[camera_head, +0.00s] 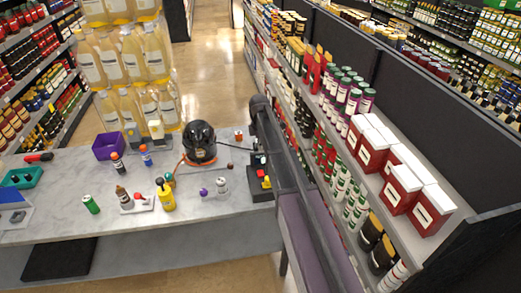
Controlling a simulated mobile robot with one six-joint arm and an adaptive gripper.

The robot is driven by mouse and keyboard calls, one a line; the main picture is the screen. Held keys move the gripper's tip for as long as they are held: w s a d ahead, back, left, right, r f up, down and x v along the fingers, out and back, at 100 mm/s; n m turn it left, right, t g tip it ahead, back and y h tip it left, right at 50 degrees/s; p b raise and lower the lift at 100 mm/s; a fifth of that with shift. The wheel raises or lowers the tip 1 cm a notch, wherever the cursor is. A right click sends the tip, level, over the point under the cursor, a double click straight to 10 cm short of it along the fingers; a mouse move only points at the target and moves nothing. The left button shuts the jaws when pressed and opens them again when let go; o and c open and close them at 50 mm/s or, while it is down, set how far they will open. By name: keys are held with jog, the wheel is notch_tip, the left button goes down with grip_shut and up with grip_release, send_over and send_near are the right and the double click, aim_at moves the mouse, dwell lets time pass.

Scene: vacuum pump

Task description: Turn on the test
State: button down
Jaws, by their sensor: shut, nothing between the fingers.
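A black domed pump-like unit (199,138) stands on the grey table, with orange around its base. To its right, at the table's right end, is a dark box (261,188) with small red and yellow parts on it. The lettering and switch positions are too small to read. My dark arm runs up along the right side of the table. My gripper (257,147) is at its far end, close above the dark box, and is shut and empty. The arm partly hides it, and I cannot tell whether it touches anything.
The grey table (120,240) holds a purple bin (107,146), a yellow bottle (165,196), a green can (90,204), a teal tray (22,178) and other small items. Stocked shelves (365,150) stand close to the right of my arm. Floor (210,70) is open behind the table.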

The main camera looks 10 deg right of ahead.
aim_at(260, 176)
jog(key=shift+s+f+b, duration=0.25)
jog(key=shift+f+b, duration=1.8)
jog(key=shift+f, duration=0.05)
jog(key=shift+s+f+b, duration=0.3)
jog(key=shift+f+b, duration=1.7)
jog(key=shift+f, duration=0.15)
jog(key=shift+s+f+b, duration=0.25)
jog(key=shift+f+b, duration=1.8)
jog(key=shift+f, duration=0.05)
jog(key=shift+a, duration=0.2)
